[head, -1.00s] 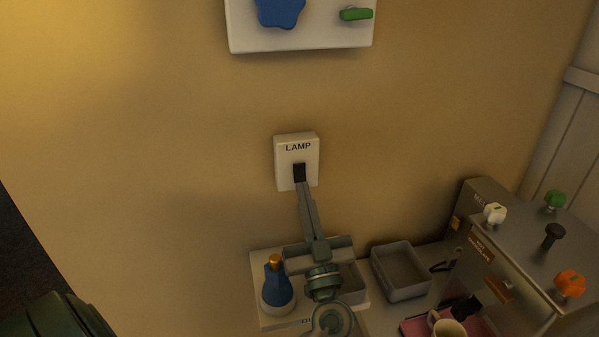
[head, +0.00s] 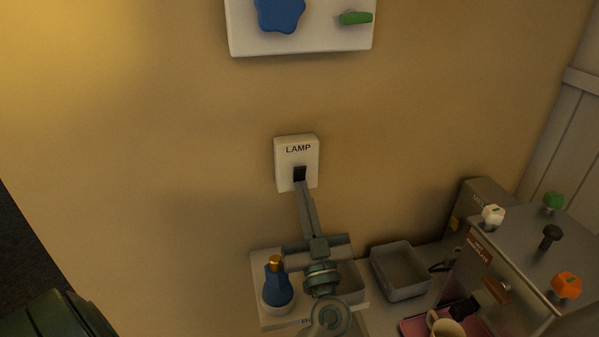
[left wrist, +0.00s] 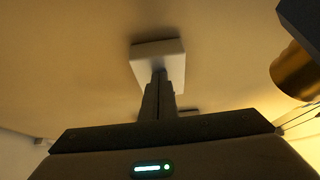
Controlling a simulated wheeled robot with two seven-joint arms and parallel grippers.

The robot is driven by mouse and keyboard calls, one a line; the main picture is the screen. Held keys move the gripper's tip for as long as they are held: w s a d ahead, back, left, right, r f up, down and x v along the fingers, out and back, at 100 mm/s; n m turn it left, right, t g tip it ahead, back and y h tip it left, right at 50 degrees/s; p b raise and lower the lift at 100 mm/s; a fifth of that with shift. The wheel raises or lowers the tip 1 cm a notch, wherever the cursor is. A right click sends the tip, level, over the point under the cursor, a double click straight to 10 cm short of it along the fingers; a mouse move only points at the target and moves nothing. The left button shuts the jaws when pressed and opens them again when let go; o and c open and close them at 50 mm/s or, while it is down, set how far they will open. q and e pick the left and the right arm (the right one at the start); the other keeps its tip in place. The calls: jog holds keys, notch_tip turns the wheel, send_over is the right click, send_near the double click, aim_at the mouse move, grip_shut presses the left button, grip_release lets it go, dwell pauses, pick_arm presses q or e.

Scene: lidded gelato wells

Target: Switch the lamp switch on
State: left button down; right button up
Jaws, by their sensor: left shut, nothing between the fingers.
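The lamp switch is a white wall plate (head: 298,152) marked LAMP, with a small black rocker (head: 299,172) in its lower middle. My left gripper (head: 300,184) is shut and empty, its fingertips at the lower edge of the rocker; I cannot tell whether they touch it. In the left wrist view the shut fingers (left wrist: 158,78) point at the underside of the pale plate (left wrist: 158,62), and the rocker is hidden there. My right gripper is not in view.
A blue bottle with a gold top (head: 277,284) stands left of my left gripper. A grey bin (head: 400,271) and a metal machine with coloured knobs (head: 510,255) are at right. A white panel (head: 330,38) hangs above. The wall around the switch is clear.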

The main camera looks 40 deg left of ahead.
pick_arm(q)
jog(key=s+d, duration=0.2)
jog(key=s+d+p, duration=0.1)
jog(key=d, duration=0.1)
jog(key=shift+s+d, duration=0.3)
jog(key=shift+s, duration=0.1)
dwell(0.4)
jog(key=shift+f, duration=0.1)
